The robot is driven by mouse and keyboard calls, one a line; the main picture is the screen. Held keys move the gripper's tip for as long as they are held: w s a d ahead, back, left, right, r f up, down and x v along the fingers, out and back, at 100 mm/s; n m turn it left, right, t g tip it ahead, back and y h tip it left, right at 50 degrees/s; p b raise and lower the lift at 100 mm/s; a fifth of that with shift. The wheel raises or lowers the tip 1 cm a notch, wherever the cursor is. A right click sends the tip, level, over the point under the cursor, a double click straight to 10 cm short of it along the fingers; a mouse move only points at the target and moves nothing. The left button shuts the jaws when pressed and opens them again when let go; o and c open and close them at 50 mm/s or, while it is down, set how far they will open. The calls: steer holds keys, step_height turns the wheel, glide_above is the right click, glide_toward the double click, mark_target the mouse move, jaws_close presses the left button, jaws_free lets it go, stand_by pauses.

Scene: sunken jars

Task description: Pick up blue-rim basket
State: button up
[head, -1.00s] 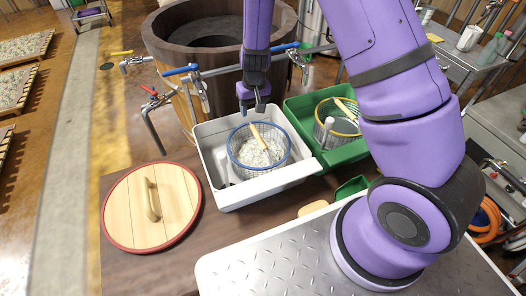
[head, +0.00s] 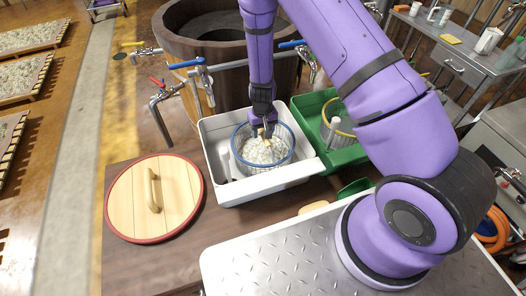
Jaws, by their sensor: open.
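The blue-rim basket (head: 279,160) sits upright in the white tray (head: 229,190), filled with pale, whitish bits. It is a round wire basket, and part of its far rim is hidden behind my gripper. A light wooden handle inside it is mostly covered by my gripper. My gripper (head: 264,132) points down over the basket's upper part, with its jaws open around or just above the handle. I cannot tell whether the fingers touch it.
A green tray (head: 345,157) with a yellow-rim basket (head: 338,118) stands to the right, partly behind my arm. A round wooden lid (head: 178,202) lies on the left. A large wooden tub (head: 183,62) with taps stands behind. A metal plate (head: 285,250) is in front.

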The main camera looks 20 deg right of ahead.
steer(key=shift+w+d+f, duration=0.1)
steer(key=shift+f, duration=1.05)
steer(key=shift+w+f, duration=0.1)
steer(key=shift+f, duration=1)
jaws_close()
